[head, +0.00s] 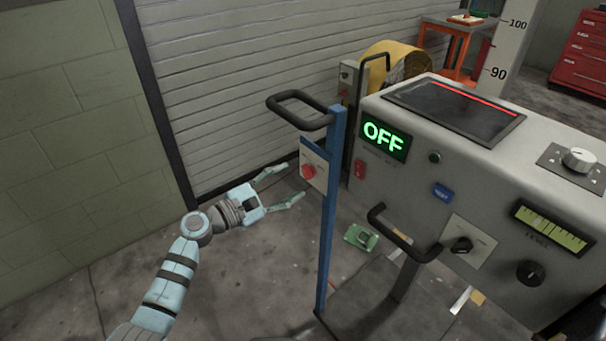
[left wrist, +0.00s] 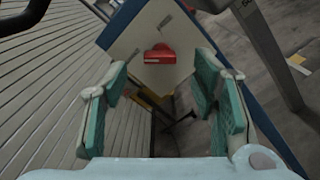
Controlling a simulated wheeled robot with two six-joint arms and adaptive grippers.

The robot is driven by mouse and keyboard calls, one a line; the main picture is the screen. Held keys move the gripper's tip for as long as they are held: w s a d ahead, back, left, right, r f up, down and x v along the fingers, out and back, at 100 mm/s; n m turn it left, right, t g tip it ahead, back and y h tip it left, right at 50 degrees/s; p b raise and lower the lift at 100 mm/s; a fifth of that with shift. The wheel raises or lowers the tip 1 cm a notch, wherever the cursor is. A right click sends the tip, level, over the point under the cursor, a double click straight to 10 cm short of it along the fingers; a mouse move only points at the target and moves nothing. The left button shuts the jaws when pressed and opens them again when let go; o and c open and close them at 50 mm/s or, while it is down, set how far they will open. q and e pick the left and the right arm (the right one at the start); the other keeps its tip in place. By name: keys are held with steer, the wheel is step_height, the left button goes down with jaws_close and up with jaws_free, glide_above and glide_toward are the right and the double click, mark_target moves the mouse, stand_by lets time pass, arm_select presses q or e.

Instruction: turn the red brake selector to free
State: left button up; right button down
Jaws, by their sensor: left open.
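The red brake selector (head: 308,172) sits on a pale plate (head: 319,160) fixed to a blue post (head: 330,225) in the head view. In the left wrist view the red selector (left wrist: 160,54) shows as a bar-shaped knob on the pale plate (left wrist: 180,25), with small markings too blurred to read. My left gripper (head: 294,183) is open and empty, just left of the plate. In the left wrist view its two fingers (left wrist: 163,85) stand apart, with the selector between and beyond them, not touched. My right gripper is not in view.
A black loop handle (head: 300,108) tops the post. The grey console (head: 420,165) with a green OFF display (head: 384,136) and another black handle (head: 400,235) stands to the right. A green object (head: 361,237) lies on the floor. The floor left of the post is clear.

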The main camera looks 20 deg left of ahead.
mark_target(304, 174)
arm_select(q)
steer(key=x, duration=0.5)
steer(key=shift+w+d+b, duration=0.15)
steer(key=shift+w+b, duration=0.1)
steer(key=shift+b, duration=0.15)
steer(key=shift+f, duration=0.1)
steer(key=c, duration=1.2)
